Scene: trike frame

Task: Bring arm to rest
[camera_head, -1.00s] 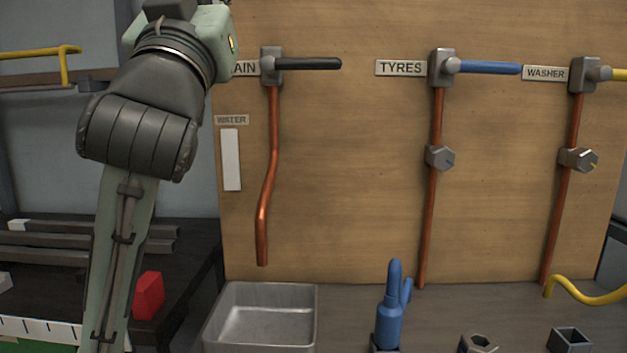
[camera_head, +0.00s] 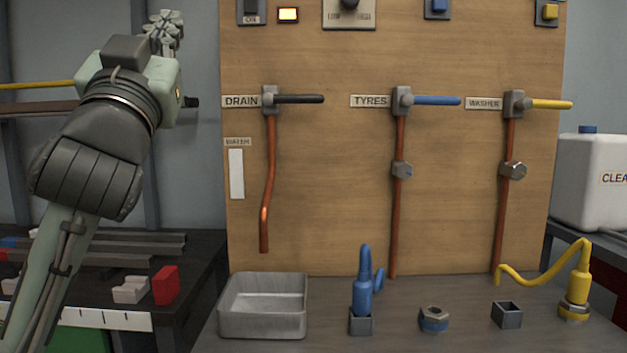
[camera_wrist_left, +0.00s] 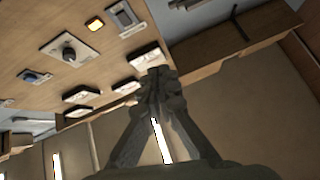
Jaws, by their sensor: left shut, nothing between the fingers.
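My left arm rises from the lower left of the head view. My left gripper (camera_head: 163,30) is at its top end, pointing up, left of the wooden panel (camera_head: 330,200). In the left wrist view the gripper (camera_wrist_left: 157,85) has its fingers together with nothing between them. It touches nothing that I can see. My right gripper is in neither view.
The panel carries a black drain lever (camera_head: 300,99), a blue tyres lever (camera_head: 437,100) and a yellow washer lever (camera_head: 552,104). Below stand a metal tray (camera_head: 262,334), a blue nozzle (camera_head: 363,298) and a yellow nozzle (camera_head: 577,288). A red block (camera_head: 166,285) lies at left.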

